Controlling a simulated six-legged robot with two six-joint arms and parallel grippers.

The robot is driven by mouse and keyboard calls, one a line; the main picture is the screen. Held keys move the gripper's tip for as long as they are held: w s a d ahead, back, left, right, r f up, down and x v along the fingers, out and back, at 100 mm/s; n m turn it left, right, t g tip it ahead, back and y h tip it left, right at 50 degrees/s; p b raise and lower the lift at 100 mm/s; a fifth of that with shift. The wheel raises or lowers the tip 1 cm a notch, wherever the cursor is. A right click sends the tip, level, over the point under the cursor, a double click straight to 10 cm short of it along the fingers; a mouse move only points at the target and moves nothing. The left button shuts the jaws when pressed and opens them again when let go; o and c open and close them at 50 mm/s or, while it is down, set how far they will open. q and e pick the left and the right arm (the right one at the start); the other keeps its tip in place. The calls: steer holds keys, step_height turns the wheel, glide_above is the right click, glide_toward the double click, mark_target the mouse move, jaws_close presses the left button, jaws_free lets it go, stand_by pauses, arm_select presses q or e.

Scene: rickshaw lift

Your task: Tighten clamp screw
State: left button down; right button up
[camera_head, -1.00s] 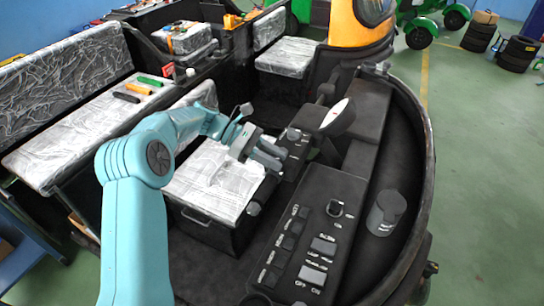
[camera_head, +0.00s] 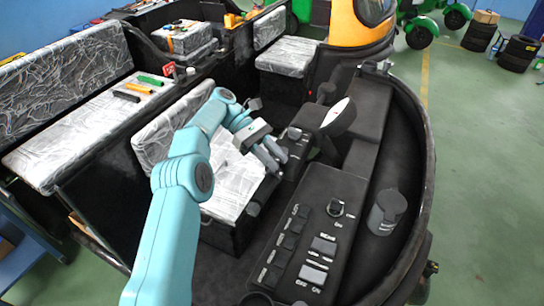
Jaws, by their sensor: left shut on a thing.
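My left gripper (camera_head: 272,157) is over the driver's area of the rickshaw, between the plastic-wrapped seat (camera_head: 228,185) and the dark steering column (camera_head: 295,145). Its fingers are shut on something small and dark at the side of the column. The gripper hides most of that thing, so I cannot tell whether it is the clamp screw. My right gripper is not in the picture.
A black switch panel (camera_head: 315,235) and a grey cup-like cylinder (camera_head: 386,212) lie to the right. A round mirror (camera_head: 336,118) stands beyond the column. Tools lie on the wrapped bench (camera_head: 75,125) at left.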

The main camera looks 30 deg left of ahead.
arm_select(q)
steer(key=shift+d+f, duration=0.2)
steer(key=shift+d, duration=0.05)
